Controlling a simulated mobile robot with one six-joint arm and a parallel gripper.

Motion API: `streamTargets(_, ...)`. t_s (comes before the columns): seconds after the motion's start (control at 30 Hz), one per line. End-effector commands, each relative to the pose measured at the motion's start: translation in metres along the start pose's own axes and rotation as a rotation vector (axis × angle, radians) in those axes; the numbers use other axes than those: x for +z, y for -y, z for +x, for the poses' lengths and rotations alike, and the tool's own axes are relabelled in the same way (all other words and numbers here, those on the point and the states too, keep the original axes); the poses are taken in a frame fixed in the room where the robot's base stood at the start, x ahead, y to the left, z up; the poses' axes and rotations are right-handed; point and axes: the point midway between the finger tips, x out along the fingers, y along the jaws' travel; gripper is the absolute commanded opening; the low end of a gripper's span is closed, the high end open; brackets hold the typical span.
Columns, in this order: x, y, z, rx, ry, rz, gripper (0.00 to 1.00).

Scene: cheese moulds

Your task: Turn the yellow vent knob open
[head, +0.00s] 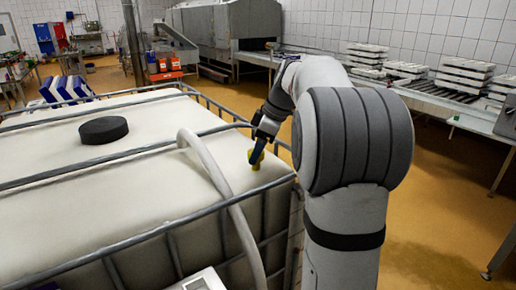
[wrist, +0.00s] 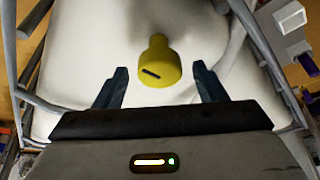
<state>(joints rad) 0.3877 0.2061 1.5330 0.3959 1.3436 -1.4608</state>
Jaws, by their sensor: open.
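The yellow vent knob (head: 255,158) stands on top of the white caged tank (head: 60,165), near its right corner. In the wrist view the knob (wrist: 160,66) has a rounded body with a dark slot and a narrower end pointing up the picture. My gripper (wrist: 161,78) is open, with one dark finger on each side of the knob and visible gaps on both sides. In the head view my gripper (head: 259,147) is at the knob and partly covers it. I cannot tell how deep the fingers reach around it.
A pale hose (head: 222,190) arches over the tank just left of the knob. Grey metal cage bars (head: 140,150) cross the tank top. A black round lid (head: 104,130) sits farther left. A roller conveyor (head: 440,97) with stacked white moulds (head: 464,75) stands at right.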

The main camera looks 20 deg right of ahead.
Motion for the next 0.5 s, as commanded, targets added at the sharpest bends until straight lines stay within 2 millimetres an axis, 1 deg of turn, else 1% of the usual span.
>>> streamTargets(0.07, 0.0, 0.0, -0.003, 0.001, 0.0, 0.0, 0.65)
streamTargets(0.17, 0.0, -0.001, -0.014, 0.003, -0.001, 0.0, 0.65)
streamTargets(0.4, 0.0, -0.001, -0.055, 0.004, 0.0, 0.0, 0.65)
streamTargets(0.5, 0.0, -0.001, -0.068, 0.002, 0.0, 0.001, 0.65)
